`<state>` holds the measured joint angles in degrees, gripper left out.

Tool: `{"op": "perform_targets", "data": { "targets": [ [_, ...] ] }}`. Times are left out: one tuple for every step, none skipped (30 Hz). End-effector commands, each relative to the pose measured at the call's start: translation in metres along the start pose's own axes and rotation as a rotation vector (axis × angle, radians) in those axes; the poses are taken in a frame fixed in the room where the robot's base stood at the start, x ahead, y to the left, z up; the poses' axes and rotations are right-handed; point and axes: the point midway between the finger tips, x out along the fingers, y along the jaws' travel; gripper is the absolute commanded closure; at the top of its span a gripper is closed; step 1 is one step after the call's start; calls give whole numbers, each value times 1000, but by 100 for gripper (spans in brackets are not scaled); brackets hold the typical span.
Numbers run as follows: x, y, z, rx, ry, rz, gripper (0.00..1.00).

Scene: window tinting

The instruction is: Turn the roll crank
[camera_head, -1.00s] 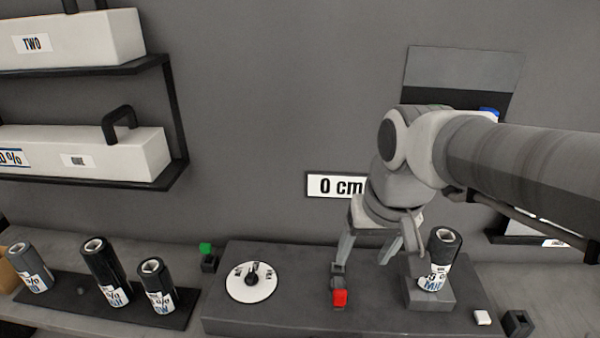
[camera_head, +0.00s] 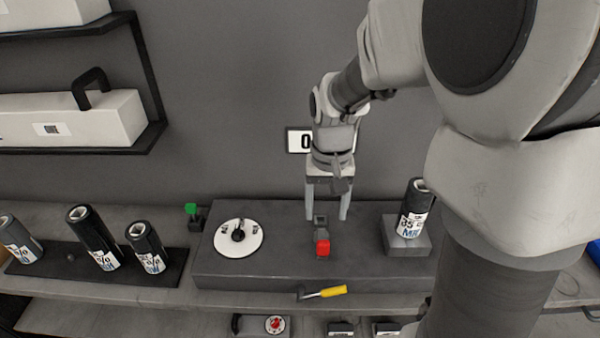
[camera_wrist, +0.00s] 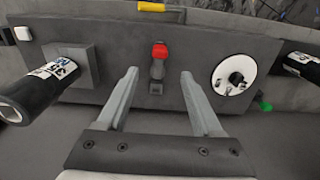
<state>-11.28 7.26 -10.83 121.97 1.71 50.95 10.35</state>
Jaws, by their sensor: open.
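A crank with a black arm and a yellow handle (camera_head: 333,291) sticks out at the front face of the grey box (camera_head: 290,266). Its yellow handle also shows at the top edge of the wrist view (camera_wrist: 152,7). My gripper (camera_head: 326,216) is open and empty, pointing down over the box behind a red-tipped lever (camera_head: 322,248). In the wrist view my spread fingers (camera_wrist: 159,74) have the lever (camera_wrist: 158,60) between and just beyond them, with no contact evident. A dark labelled roll (camera_head: 413,208) stands on a block at the box's right; it also shows in the wrist view (camera_wrist: 42,85).
A white dial (camera_head: 238,238) with a black knob is left of the lever. A green button (camera_head: 191,209) is beside the box. Several rolls stand on a dark tray (camera_head: 50,262) at left. A partly covered display (camera_head: 298,140) is on the wall.

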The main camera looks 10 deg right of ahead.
Motion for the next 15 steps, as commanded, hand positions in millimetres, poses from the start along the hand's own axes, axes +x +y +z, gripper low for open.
{"op": "perform_targets", "data": {
  "targets": [
    [14, 0, 1, 0, -5, 2, 32],
    [21, 0, 1, 0, -6, 2, 32],
    [30, 0, 2, 1, -7, 1, 32],
    [36, 0, 1, 2, -5, 1, 32],
    [43, 0, 1, 2, -6, 2, 32],
    [52, 0, 1, 1, -6, 2, 32],
    [58, 0, 1, 1, -6, 2, 32],
    [65, 1, 2, 1, -6, 2, 32],
    [73, 0, 1, 1, -5, 2, 32],
    [79, 0, 1, 2, -5, 1, 32],
    [84, 0, 1, 2, -5, 1, 32],
    [92, 1, 1, 2, -4, 1, 32],
    [96, 1, 1, 2, -5, 2, 32],
    [100, 1, 1, 1, -3, 1, 32],
    [106, 1, 1, 1, -4, 1, 32]
  ]
}}
